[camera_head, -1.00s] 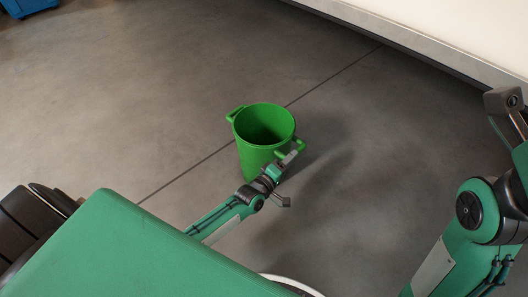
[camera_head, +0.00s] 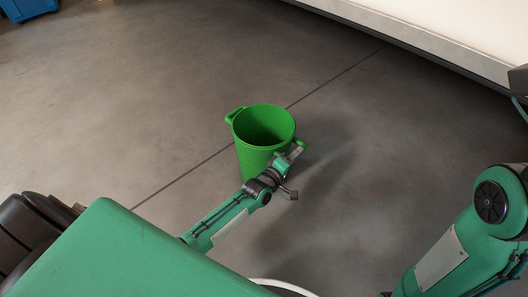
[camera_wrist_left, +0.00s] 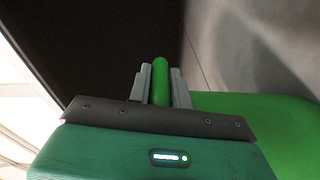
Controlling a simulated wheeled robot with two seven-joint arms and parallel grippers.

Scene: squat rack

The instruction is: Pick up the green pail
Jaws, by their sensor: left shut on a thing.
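The green pail (camera_head: 262,128) stands upright in the middle of the head view, open at the top and dark inside. It has a handle on each side of its rim. My left gripper (camera_head: 292,154) is at the handle on the right side. In the left wrist view my left gripper (camera_wrist_left: 161,85) has a grey finger on each side of the green handle (camera_wrist_left: 160,80) and is shut on it. The pail's green body (camera_wrist_left: 250,110) fills the right of that view. My right gripper is not in view; only part of my right arm shows at the right edge.
The grey concrete floor (camera_head: 150,110) around the pail is clear, with a dark seam line running behind it. A pale raised ledge (camera_head: 440,45) lies at the upper right. A blue object (camera_head: 28,8) is at the upper left corner.

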